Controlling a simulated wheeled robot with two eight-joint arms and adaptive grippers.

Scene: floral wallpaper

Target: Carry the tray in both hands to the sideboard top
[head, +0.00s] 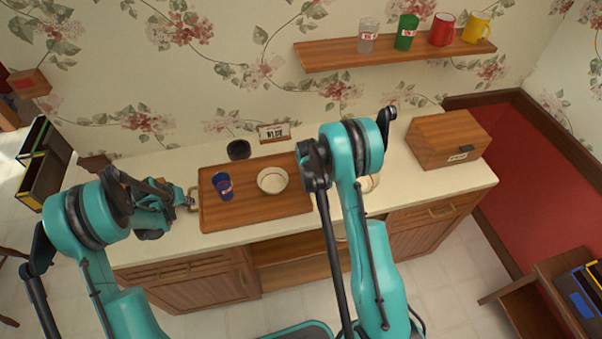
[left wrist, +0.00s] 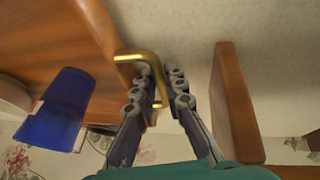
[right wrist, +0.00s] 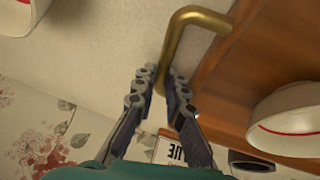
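The wooden tray (head: 240,212) is over the pale sideboard top (head: 425,192); I cannot tell whether it rests there or hovers slightly. A blue cup (head: 223,187) and a cream bowl (head: 272,180) stand upright on it. My left gripper (left wrist: 160,75) is shut on the tray's left brass handle (left wrist: 140,56). My right gripper (right wrist: 163,75) is shut on the right brass handle (right wrist: 185,17), its fingers on either side of the bar. In the head view my right arm hides the tray's right end and that handle.
A dark round item (head: 239,150) and a small sign (head: 273,133) stand behind the tray. Another bowl (head: 370,183) is right of it, partly hidden. A wooden box (head: 448,139) stands at the right end. A wall shelf (head: 390,54) above holds several cups.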

